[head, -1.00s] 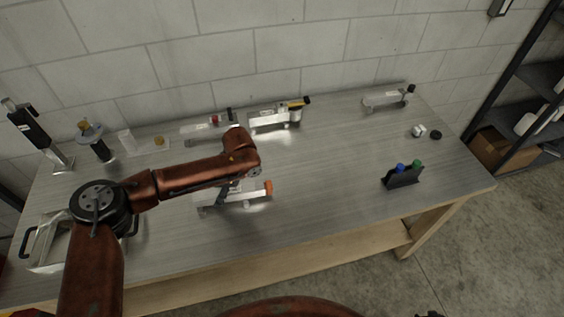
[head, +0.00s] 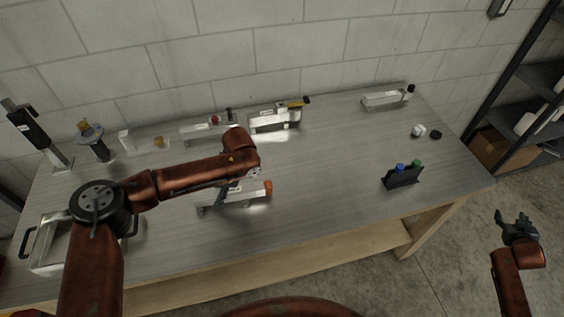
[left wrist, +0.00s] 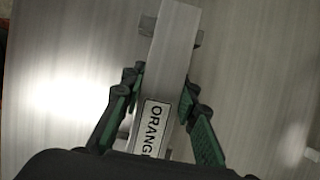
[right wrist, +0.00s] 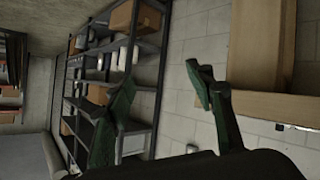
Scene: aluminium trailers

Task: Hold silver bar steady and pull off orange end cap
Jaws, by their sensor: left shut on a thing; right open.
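The silver bar (head: 240,199) lies across the near middle of the table, and its orange end cap (head: 268,187) is on its right end. In the left wrist view the bar (left wrist: 176,45) carries a label with the letters "ORANG" visible. My left gripper (head: 222,192) reaches down onto the bar; in the left wrist view its green fingers (left wrist: 163,88) are on both sides of the bar, shut on it. My right gripper (head: 515,222) is open and empty, off the table's right side above the floor. In the right wrist view its fingers (right wrist: 160,78) are spread.
Other silver bars stand at the back: one with a red part (head: 207,131), one with a yellow part (head: 275,119), one with a black cap (head: 383,99). A black holder (head: 402,179) with blue and green caps stands at the right. The table right of the orange cap is clear.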

